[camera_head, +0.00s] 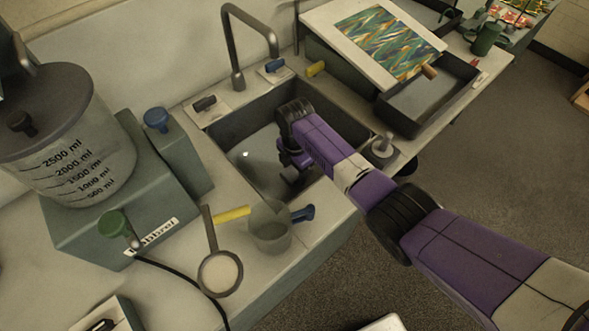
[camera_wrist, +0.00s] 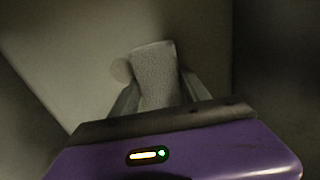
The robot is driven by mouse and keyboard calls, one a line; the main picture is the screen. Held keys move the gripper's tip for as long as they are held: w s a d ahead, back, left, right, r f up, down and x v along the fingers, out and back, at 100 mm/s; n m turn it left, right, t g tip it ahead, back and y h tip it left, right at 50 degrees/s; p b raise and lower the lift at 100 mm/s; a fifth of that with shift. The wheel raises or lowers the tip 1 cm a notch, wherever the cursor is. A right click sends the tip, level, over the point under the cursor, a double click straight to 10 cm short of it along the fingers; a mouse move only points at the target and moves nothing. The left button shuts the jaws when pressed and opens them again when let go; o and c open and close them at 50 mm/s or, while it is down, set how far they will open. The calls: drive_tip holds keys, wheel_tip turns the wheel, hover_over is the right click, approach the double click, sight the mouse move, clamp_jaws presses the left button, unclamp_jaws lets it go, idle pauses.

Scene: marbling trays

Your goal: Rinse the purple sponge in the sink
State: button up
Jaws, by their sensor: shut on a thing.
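The sink (camera_head: 232,128) is a dark rectangular basin set in the counter, with a tall grey faucet (camera_head: 238,50) behind it. My arm reaches in from the right, and my gripper (camera_head: 291,160) points down inside the basin; its fingertips are hard to make out there. In the wrist view my gripper (camera_wrist: 158,92) is shut on a porous block, the sponge (camera_wrist: 156,68), which looks grey rather than purple in the dim light. Pale basin surfaces surround it. I cannot tell whether the sponge touches the bottom or whether water is running.
A blue-handled tap (camera_head: 275,66) and a dark-handled tap (camera_head: 204,104) flank the faucet. A marbling tray (camera_head: 425,112) stands right, a large measuring vessel (camera_head: 70,150) left.

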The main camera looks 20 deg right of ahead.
drive_tip(key=shift+c, duration=0.6)
wheel_tip(320, 180, up, 9)
drive_tip(key=p, duration=0.8)
wheel_tip(320, 180, up, 8)
idle(0.6)
drive_tip(key=shift+r, duration=0.2)
idle(1.3)
drive_tip(key=shift+r, duration=2.4)
drive_tip(key=shift+f, duration=0.15)
